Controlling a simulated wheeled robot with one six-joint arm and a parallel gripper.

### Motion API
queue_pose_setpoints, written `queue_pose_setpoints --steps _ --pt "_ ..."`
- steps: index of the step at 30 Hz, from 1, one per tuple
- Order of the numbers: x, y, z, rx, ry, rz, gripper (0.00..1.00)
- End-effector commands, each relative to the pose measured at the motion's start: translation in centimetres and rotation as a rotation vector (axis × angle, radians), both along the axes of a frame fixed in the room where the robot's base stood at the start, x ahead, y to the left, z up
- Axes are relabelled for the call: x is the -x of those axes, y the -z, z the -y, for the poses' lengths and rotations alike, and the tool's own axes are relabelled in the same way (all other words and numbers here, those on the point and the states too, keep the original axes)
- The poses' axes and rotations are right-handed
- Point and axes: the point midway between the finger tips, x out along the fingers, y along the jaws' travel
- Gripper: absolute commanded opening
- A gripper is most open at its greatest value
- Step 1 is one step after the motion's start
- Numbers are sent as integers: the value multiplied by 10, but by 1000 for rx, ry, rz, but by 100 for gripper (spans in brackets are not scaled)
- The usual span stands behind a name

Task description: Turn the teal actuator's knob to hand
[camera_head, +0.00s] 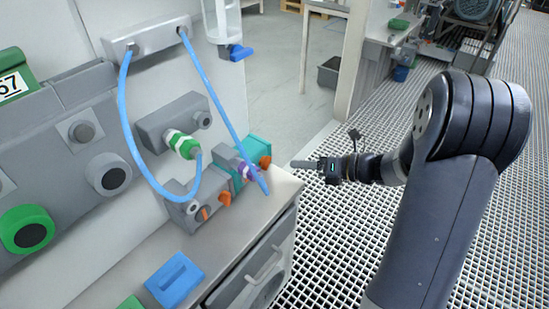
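The teal actuator (256,146) sits at the far right end of the row of actuators on the grey bench. Its orange knob (265,161) faces the aisle side; its exact setting is too small to read. My gripper (294,164) points left toward the knob at about the same height in the picture. A small gap shows between the fingertips and the knob, and they do not appear to touch. The fingers look narrow from this side, so their opening cannot be made out. A purple fitting and the blue hose partly cover the teal actuator's left side.
Grey actuators with orange knobs (223,199) stand just left of the teal one. A blue hose (216,100) hangs down close to it. The bench (226,240) ends near my gripper, above a drawer handle (265,264). Open grating floor (330,235) lies to the right.

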Motion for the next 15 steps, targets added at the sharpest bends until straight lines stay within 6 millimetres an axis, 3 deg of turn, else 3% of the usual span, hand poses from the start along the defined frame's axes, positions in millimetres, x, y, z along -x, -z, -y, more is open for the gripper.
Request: queue_pose_setpoints --steps 9,15 --pt "-22 19 -54 2 -5 1 33" --pt "-31 25 -73 2 -2 3 33"
